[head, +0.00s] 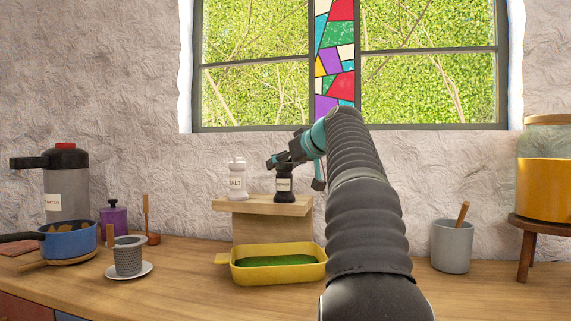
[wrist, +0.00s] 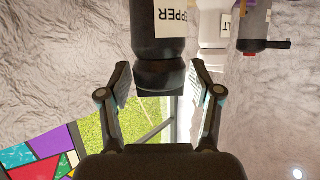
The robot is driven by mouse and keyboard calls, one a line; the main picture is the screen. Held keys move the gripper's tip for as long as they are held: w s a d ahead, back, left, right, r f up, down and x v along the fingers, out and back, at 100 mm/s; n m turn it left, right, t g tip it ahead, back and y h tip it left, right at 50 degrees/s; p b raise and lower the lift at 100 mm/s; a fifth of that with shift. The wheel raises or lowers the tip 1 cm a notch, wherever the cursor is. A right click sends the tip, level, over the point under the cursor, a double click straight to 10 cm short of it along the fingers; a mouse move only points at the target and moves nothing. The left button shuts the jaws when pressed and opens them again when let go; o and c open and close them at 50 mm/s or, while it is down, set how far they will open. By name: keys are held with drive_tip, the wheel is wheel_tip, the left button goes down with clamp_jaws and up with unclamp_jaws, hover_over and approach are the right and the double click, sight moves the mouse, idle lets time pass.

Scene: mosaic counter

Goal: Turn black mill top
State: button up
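The black mill (head: 285,195) with a white label stands on the wooden shelf, right of the white salt mill (head: 237,183). In the wrist view, which is upside down, the black mill (wrist: 157,40) shows its PEPPER label and its black top (wrist: 159,80). My gripper (head: 279,160) is at the mill's top in the head view and partly covers it. In the wrist view my gripper (wrist: 161,82) is open, one finger on each side of the top, with a visible gap at each side.
The small wooden shelf (head: 262,207) stands over a yellow dish (head: 279,272) with green contents. Left are a blue pot (head: 70,242), a grey strainer cup (head: 128,258) and a water dispenser (head: 67,185). Right are a grey cup (head: 452,247) and a large jar (head: 545,180).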

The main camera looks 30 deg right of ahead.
drive_tip(key=c, duration=0.8)
drive_tip(key=shift+d, duration=0.2)
drive_tip(key=shift+a, duration=0.15)
idle(0.9)
drive_tip(key=o, duration=1.2)
drive_tip(key=v, duration=1.2)
